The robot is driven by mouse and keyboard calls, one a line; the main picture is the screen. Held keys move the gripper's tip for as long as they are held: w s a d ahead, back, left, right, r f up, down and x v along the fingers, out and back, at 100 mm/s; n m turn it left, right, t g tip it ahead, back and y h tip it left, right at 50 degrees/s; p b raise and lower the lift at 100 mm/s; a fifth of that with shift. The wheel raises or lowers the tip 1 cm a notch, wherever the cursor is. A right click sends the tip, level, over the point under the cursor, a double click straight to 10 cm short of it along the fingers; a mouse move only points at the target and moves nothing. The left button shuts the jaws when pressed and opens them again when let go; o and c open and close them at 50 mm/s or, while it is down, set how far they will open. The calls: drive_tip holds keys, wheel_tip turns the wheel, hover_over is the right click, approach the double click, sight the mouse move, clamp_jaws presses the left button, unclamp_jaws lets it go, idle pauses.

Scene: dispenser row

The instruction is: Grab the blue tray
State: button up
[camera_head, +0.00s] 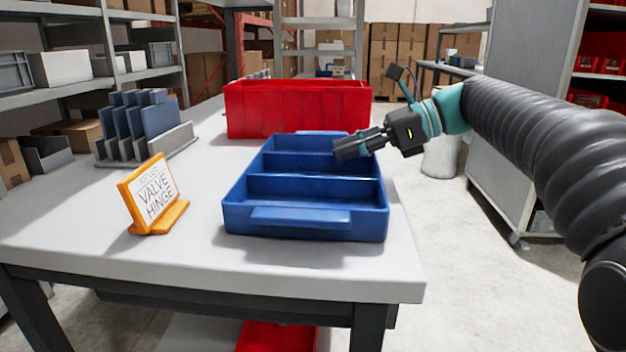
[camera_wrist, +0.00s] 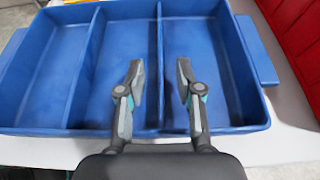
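The blue tray (camera_head: 300,222) stands on the table with its long open compartments facing up. It has a tab handle at the near end and another at the far end. My gripper (camera_head: 340,152) is over the tray's right side, towards its far half. In the wrist view the blue tray (camera_wrist: 30,75) fills most of the picture, with two dividers and a handle at the right. There my gripper (camera_wrist: 160,72) has its two fingers apart with nothing between them but a view of a divider. I cannot tell whether the fingers touch the tray.
A red bin (camera_head: 295,108) stands just behind the tray. An orange sign (camera_head: 150,195) reading "VALVE HINGE" stands at the left on the table (camera_head: 200,255). A rack of grey-blue plates (camera_head: 140,125) is further left. The table is clear between sign and tray.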

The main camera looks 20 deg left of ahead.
drive_tip(key=shift+x, duration=1)
clamp_jaws()
drive_tip(key=shift+r, duration=0.2)
